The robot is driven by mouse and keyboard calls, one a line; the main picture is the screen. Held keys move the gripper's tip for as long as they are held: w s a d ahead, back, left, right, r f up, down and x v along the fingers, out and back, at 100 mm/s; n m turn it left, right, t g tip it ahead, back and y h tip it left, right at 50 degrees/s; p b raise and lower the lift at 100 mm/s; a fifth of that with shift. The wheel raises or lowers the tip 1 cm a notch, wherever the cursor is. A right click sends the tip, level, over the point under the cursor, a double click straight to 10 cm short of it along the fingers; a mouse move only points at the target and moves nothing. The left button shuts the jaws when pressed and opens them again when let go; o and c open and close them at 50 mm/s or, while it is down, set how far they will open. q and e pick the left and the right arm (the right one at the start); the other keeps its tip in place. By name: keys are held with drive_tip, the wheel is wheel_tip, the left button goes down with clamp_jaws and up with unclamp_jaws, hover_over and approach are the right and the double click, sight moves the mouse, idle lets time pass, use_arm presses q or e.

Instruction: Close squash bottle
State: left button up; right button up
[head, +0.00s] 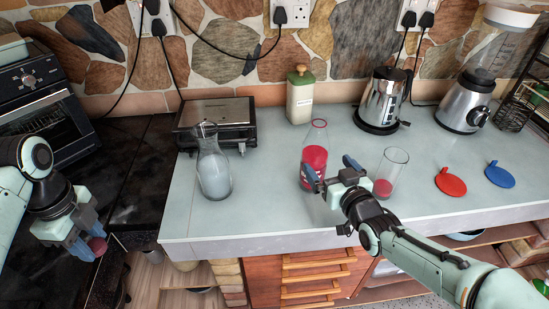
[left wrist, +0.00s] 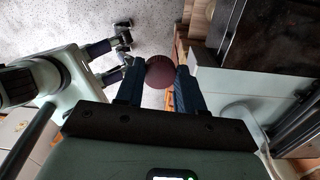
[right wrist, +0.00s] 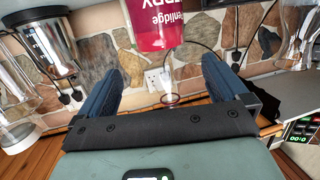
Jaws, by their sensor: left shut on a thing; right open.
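The squash bottle (head: 315,157) stands upright on the counter, with red contents and a clear neck with no cap seen on it. Its red label also shows in the right wrist view (right wrist: 158,22). My right gripper (head: 332,171) is open at the bottle's near side, its fingers spread; I cannot tell whether they touch it. My left gripper (head: 86,243) is shut on a round dark red cap (head: 98,246), far left of the bottle and off the counter. The cap also shows between the fingers in the left wrist view (left wrist: 160,71).
A glass with red liquid (head: 384,186) stands just right of the bottle. A glass carafe (head: 214,175) stands to the left. A green-topped container (head: 300,98), kettle (head: 382,100) and blender (head: 470,100) are behind.

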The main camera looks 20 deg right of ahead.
sight(322, 158)
use_arm(q)
drive_tip(key=shift+r, duration=0.25)
use_arm(e)
drive_tip(key=w, duration=0.4)
drive_tip(key=shift+w+d+f, duration=0.1)
drive_tip(key=shift+w+f, duration=0.2)
use_arm(q)
drive_tip(key=shift+w+r+p, duration=0.15)
drive_tip(key=shift+r+p, duration=0.55)
drive_tip(key=shift+p, duration=0.15)
use_arm(e)
drive_tip(key=w, duration=0.5)
drive_tip(key=shift+w, duration=0.15)
drive_tip(key=c, duration=1.3)
drive_tip(key=shift+r, duration=0.15)
drive_tip(key=shift+c, duration=0.7)
